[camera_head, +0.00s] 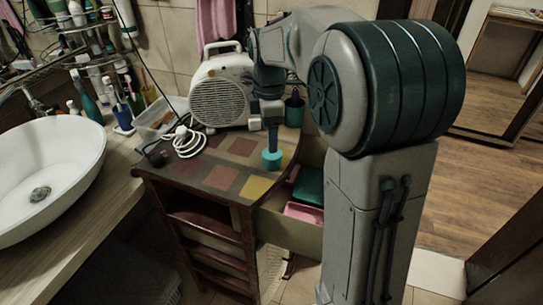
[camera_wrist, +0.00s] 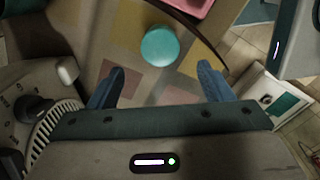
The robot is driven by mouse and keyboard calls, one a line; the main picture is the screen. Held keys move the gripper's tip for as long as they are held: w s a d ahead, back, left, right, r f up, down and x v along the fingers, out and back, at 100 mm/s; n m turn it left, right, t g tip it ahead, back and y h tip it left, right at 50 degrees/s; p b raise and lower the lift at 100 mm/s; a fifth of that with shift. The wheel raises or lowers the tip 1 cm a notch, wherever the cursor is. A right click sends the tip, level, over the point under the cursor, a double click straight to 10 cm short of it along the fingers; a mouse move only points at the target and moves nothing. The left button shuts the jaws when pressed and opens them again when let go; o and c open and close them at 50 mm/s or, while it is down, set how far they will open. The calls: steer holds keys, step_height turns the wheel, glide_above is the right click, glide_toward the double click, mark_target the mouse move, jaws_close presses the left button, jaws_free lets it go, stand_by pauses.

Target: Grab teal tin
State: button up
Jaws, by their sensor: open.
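The teal tin (camera_head: 271,159) stands on the patchwork top of a small wooden cabinet (camera_head: 225,183), near its right edge. In the wrist view the tin (camera_wrist: 160,46) shows as a round teal lid, ahead of and between my fingers. My gripper (camera_head: 272,140) is above the tin in the head view, pointing down. In the wrist view my gripper (camera_wrist: 160,82) has its two blue fingers spread wide with nothing between the tips. The tin's lower side is partly hidden from the wrist camera.
A cream heater or radio (camera_head: 217,103) stands behind on the cabinet, with a white coiled cord (camera_head: 188,142) beside it. A dark teal container (camera_head: 294,110) stands behind my gripper. An open drawer with a pink tray (camera_head: 303,213) is at right. A white basin (camera_head: 45,180) is at left.

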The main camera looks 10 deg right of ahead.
mark_target(272, 156)
steer(key=f, duration=0.8)
steer(key=shift+d+f, duration=0.25)
steer(key=shift+d, duration=0.05)
steer(key=c, duration=1.1)
